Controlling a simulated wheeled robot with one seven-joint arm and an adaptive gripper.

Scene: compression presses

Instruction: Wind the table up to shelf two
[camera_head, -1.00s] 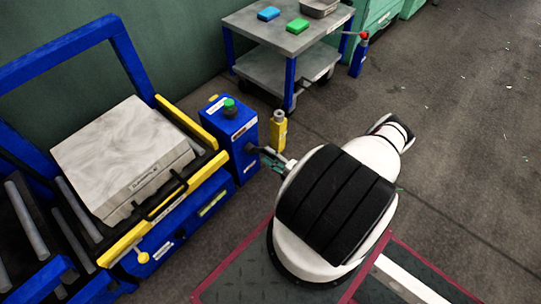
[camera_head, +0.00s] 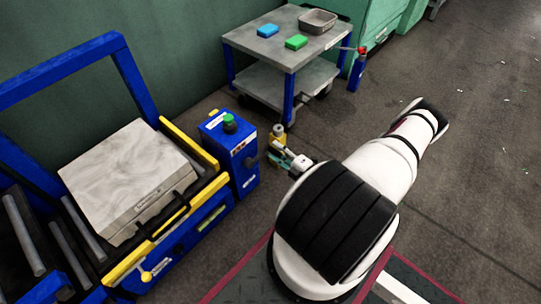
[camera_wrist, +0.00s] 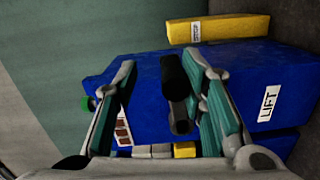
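The lift table (camera_head: 190,217), yellow-edged, carries a large pale block (camera_head: 135,170) with a black handle. The blue control box (camera_head: 228,150) with a green knob stands on its right. It fills the middle of the wrist view, with a white LIFT label (camera_wrist: 269,103). A black crank grip (camera_wrist: 175,85) sticks out from the box toward the wrist camera. My gripper (camera_head: 275,152) is right of the box. In the wrist view its fingers (camera_wrist: 165,66) are spread on either side of the crank grip, with gaps; whether the grip lies between the fingertips is unclear.
A yellow post (camera_head: 279,135) stands just beyond my gripper. A grey trolley (camera_head: 270,42) behind holds a blue block (camera_head: 267,30), a green block (camera_head: 296,42) and a grey tray (camera_head: 318,20). A blue post with a red top (camera_head: 357,70) stands beside it. Open floor lies right.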

